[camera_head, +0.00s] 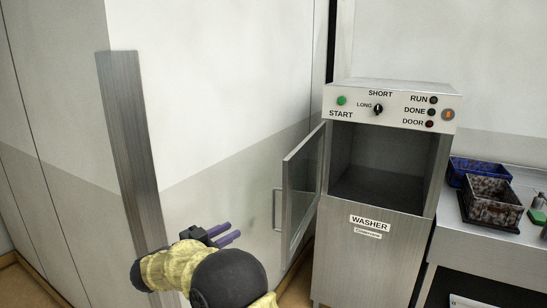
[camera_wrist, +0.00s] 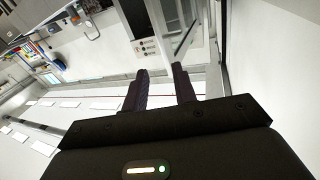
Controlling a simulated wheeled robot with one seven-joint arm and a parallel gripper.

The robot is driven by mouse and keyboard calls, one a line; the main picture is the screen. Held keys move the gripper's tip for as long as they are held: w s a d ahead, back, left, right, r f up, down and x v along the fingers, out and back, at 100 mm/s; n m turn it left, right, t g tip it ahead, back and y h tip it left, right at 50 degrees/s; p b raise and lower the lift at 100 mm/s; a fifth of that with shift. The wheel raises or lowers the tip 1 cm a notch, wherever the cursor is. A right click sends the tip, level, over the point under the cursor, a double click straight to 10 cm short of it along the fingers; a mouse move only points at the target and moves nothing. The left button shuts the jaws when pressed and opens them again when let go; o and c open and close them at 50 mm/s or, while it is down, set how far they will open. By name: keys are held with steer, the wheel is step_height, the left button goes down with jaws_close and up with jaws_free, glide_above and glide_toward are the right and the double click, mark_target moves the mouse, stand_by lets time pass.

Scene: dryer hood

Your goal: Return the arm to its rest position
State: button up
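My gripper (camera_head: 226,235) is in the lower middle of the head view, left of the washer and in front of the white wall panel. Its two purple fingers are apart with nothing between them. In the wrist view the gripper (camera_wrist: 160,88) also shows two separate dark fingers with an empty gap. My arm, in a yellow cover with dark joints, comes in from the bottom edge.
The washer (camera_head: 366,250) stands right of my gripper, its glass door (camera_head: 303,190) swung open toward it. The chamber looks empty. A counter (camera_head: 480,245) at right holds a blue crate (camera_head: 465,165) and a speckled bin (camera_head: 493,202). A metal strip (camera_head: 130,140) edges the wall panel.

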steer(key=w+d+r+n+t+y+p, duration=0.1)
steer(key=w+d+r+n+t+y, duration=0.3)
steer(key=w+d+y, duration=0.15)
steer(key=s+d+f+n+g+y+p, duration=0.1)
steer(key=d+n+g+y, duration=0.1)
steer(key=d+n+y, duration=0.4)
steer(key=s+d+f+g, duration=0.4)
steer(key=s+d, duration=0.1)
steer(key=s, duration=0.5)
steer(key=s+d+f+g+y+p, duration=0.1)
steer(key=s+d+f+g, duration=0.3)
steer(key=s, duration=0.6)
steer(key=s+d+f+g+p, duration=0.1)
steer(key=s+d+f+g, duration=0.3)
steer(key=s+d, duration=0.3)
steer(key=s, duration=0.3)
steer(key=shift+s, duration=0.3)
steer(key=shift+f+y, duration=0.1)
steer(key=shift+y, duration=0.15)
